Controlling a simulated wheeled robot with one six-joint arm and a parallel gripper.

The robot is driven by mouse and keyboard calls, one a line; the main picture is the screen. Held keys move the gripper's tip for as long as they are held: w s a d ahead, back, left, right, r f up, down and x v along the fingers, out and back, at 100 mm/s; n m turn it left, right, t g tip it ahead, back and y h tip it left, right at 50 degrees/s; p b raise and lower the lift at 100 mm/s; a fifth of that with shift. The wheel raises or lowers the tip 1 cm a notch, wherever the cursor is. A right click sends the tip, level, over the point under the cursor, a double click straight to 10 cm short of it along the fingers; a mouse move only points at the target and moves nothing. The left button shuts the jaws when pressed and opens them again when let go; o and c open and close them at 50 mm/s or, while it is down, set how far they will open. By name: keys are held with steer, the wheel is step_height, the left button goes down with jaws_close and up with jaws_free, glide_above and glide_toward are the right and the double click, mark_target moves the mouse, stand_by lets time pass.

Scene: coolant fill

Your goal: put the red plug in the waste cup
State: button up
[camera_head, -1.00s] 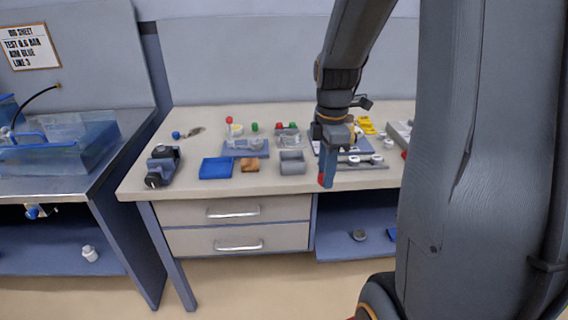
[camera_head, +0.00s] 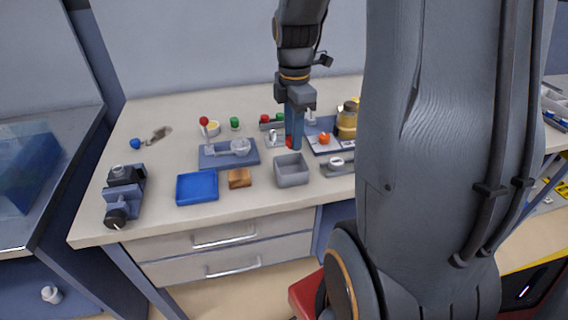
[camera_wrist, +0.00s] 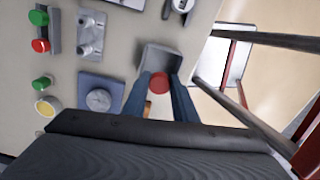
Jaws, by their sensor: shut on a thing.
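My gripper (camera_head: 293,146) points down over the bench, its blue fingers closed on the red plug (camera_head: 289,142). In the wrist view the plug (camera_wrist: 159,83) shows as a red disc between the fingertips. A grey square open-topped cup (camera_head: 292,180), which looks like the waste cup, stands near the bench's front edge. In the head view the plug appears just above and behind this cup's far rim. In the wrist view the cup (camera_wrist: 160,58) lies beyond the plug, partly hidden by the plug and fingers. The exact height above it is unclear.
A blue tray (camera_head: 197,188) and a brown block (camera_head: 239,178) stand left of the cup. A blue plate with a clear fitting (camera_head: 229,154) lies behind them. A red-topped lever (camera_head: 204,122) stands up there. A yellow jar (camera_head: 347,120) is right of my gripper.

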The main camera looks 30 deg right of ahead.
step_height(320, 180, down, 9)
steer(key=shift+a+f+p, duration=0.1)
steer(key=shift+f+p, duration=0.1)
steer(key=shift+p, duration=0.65)
steer(key=shift+f, duration=0.15)
steer(key=o, duration=0.6)
steer(key=shift+c, duration=0.2)
step_height(320, 180, up, 11)
steer(key=shift+r+b, duration=0.1)
steer(key=shift+b, duration=1.1)
steer(key=shift+a+r, duration=0.1)
steer(key=shift+r, duration=0.35)
steer(key=s+a+f+m, duration=0.3)
steer(key=a+m, duration=0.3)
steer(key=m, duration=0.2)
steer(key=s+a+f+m+t, duration=0.1)
steer(key=s+a+f+m, duration=0.2)
steer(key=a+m, duration=0.4)
steer(key=shift+s+m, duration=0.8)
